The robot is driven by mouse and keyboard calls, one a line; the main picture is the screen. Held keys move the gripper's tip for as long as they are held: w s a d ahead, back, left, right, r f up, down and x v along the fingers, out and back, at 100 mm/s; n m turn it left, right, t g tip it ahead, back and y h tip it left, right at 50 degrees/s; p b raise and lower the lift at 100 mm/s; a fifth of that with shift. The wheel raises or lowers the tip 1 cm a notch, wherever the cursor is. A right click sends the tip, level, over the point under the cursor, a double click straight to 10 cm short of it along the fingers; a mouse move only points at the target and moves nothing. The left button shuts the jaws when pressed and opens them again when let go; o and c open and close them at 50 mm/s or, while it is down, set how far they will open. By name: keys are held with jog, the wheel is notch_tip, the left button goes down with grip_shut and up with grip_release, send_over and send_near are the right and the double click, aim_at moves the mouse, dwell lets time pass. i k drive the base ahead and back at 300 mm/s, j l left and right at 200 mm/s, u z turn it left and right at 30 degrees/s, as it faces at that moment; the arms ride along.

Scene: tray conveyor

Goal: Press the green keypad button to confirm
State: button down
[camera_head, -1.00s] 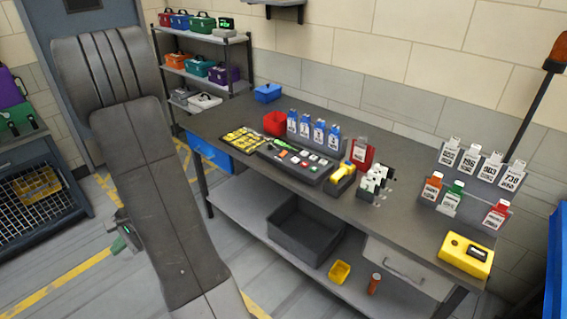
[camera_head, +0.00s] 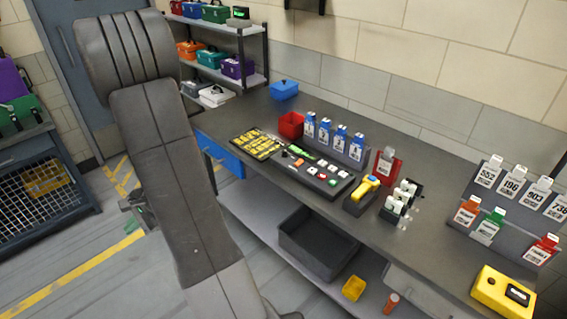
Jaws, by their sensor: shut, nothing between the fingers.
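A dark button panel (camera_head: 306,181) lies on the workbench, right of the yellow-filled tray. It carries small coloured buttons, red and white among them. A small green button (camera_head: 333,183) seems to sit near its right end, too small to see clearly. My gripper (camera_head: 134,213) shows only in part at the left, behind my arm link, well apart from the bench and the panel. It is shut and holds nothing. The rest of it is hidden by my arm.
The workbench (camera_head: 236,112) also bears blue tagged holders, a red bin (camera_head: 291,125), a yellow handheld device (camera_head: 367,187), a tag rack (camera_head: 467,218) and a yellow box (camera_head: 503,291). A lower shelf holds a dark bin (camera_head: 318,245). Floor is clear left of the bench.

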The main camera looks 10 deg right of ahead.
aim_at(332, 183)
jog(key=i+l, duration=0.1)
jog(key=i, duration=0.25)
jog(key=i+l, duration=0.15)
jog(key=i, duration=0.2)
jog(key=z, duration=2.4)
